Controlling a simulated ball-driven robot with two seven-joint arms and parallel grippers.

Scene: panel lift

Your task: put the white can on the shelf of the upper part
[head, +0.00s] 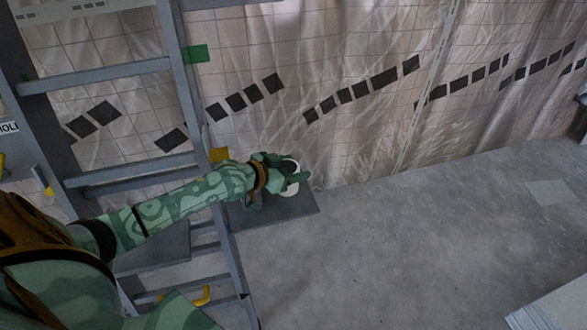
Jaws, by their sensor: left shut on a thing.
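The white can (292,189) is mostly covered by my left gripper (284,173), which is shut on it. Only parts of its pale rim and side show around the fingers. Gripper and can are over a flat dark grey plate (290,212), which looks like a shelf, at the right side of the grey ladder-like frame (228,235). I cannot tell whether the can touches the plate. My right gripper is not in view.
The frame's uprights and rungs stand close beside my left forearm. Another dark plate (152,252) lies lower, between the uprights. A tiled, sheeted wall (360,130) runs behind. The concrete floor (410,250) at the right is largely clear, with pale stacked sheets (555,308) at the lower right corner.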

